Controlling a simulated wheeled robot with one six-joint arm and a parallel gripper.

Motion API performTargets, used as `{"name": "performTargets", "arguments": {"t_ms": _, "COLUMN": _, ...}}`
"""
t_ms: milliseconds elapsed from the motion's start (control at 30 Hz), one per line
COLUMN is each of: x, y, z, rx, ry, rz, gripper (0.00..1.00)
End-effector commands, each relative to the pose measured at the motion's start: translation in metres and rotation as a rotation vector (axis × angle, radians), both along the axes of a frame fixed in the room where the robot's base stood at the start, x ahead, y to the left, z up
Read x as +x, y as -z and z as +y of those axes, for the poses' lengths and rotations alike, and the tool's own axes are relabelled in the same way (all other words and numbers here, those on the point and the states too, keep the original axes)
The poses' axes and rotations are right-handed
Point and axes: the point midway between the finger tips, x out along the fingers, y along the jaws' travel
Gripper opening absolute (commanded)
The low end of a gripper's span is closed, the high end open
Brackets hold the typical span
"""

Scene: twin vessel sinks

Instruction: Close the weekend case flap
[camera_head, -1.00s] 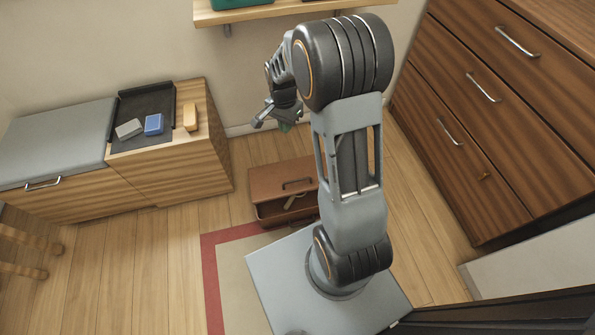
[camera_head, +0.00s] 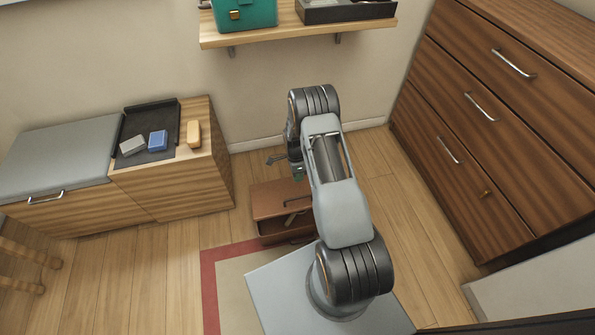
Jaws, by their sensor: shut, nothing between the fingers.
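A brown case (camera_head: 268,204) sits on the floor behind my base, with a handle on its top face. Its front shows a dark opening with a pale object partly visible inside; my arm covers its right side. I cannot tell clearly how its flap lies. My gripper (camera_head: 277,161) is above and behind the case, apart from it as far as I can see. It is shut and empty, with a small green part showing beside it.
A shelf (camera_head: 220,41) on the wall holds a teal case (camera_head: 247,12) and a black tray (camera_head: 345,12). A wooden bench (camera_head: 185,192) stands left, with small blocks on top. A drawer chest (camera_head: 470,130) stands right. Floor is clear between bench and rug (camera_head: 208,285).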

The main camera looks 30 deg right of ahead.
Motion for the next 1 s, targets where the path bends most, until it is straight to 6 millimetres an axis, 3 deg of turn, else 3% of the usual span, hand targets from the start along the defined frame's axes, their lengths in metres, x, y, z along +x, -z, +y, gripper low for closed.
{"name": "performTargets", "arguments": {"t_ms": 100, "x": -0.007, "y": 0.026, "z": 0.001, "rx": 0.001, "ry": -0.001, "rz": 0.003, "gripper": 0.0}}
{"name": "performTargets", "arguments": {"t_ms": 400, "x": -0.018, "y": 0.065, "z": 0.004, "rx": 0.0, "ry": -0.001, "rz": 0.001, "gripper": 0.0}}
{"name": "performTargets", "arguments": {"t_ms": 633, "x": -0.021, "y": 0.077, "z": 0.004, "rx": 0.0, "ry": -0.002, "rz": -0.001, "gripper": 0.0}}
{"name": "performTargets", "arguments": {"t_ms": 1000, "x": -0.021, "y": 0.078, "z": 0.005, "rx": 0.0, "ry": -0.002, "rz": -0.001, "gripper": 0.0}}
